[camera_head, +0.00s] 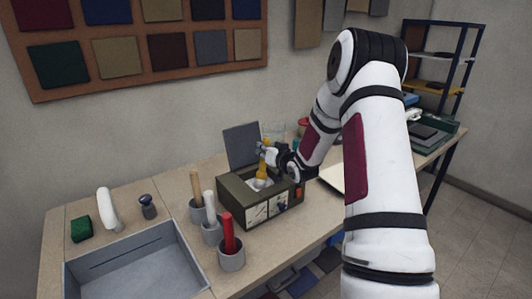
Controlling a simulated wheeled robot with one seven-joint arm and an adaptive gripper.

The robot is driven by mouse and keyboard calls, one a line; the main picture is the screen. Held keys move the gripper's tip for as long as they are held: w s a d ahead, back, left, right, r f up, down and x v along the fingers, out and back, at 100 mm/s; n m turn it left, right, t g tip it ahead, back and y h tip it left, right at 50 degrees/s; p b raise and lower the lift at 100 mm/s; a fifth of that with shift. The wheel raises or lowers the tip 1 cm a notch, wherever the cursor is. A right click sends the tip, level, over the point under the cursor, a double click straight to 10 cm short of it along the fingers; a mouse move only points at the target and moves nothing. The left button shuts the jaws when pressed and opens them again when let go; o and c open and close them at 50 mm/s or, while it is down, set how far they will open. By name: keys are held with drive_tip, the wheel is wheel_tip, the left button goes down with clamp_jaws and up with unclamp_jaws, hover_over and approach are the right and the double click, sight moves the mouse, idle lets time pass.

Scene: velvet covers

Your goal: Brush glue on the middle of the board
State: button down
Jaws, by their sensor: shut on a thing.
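My gripper (264,151) is shut on a yellow-orange handled thing, seemingly the brush (262,167). The brush points down over an open dark green box (238,201). A whitish shape, seemingly a container of glue (257,184), shows in the box under the brush; whether they touch is too small to tell. A pale flat panel (331,178), perhaps the board, lies on the bench right of the box. My arm hides much of it, including its middle.
Three grey cups (231,261) with wooden, white and red handles stand left of the box. The box's raised lid (241,145) stands beside my gripper. Trays (430,135) are at the far right.

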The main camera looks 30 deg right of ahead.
sight(265, 140)
drive_tip(key=shift+r+p, duration=1.15)
drive_tip(key=shift+r, duration=1.55)
